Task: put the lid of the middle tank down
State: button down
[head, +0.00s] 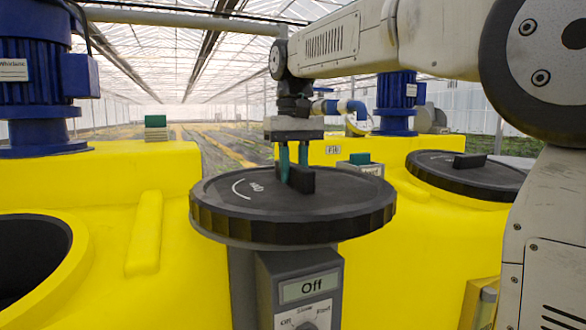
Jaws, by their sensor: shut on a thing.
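A round black lid (345,195) with a ribbed rim and a raised bar handle hangs level near the centre of the head view. My gripper (296,165) comes down from above, its greenish fingers shut on the lid's handle. The lid is in front of the gap between two yellow tanks, apart from any opening that I can see. The left yellow tank (165,180) has an uncovered dark round opening (30,255) at the left edge, partly cut off. I cannot tell from this view alone which tank is the middle one.
A grey control box (300,285) reading "Off" stands below the lid. The right yellow tank (425,230) has its own black lid (470,175) on. Blue motors (45,75) stand on the tanks, and a pipe (180,18) runs overhead.

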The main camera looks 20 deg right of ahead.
jog(key=c, duration=1.2)
grip_release()
jog(key=shift+f, duration=0.1)
notch_tip(320, 180, up, 12)
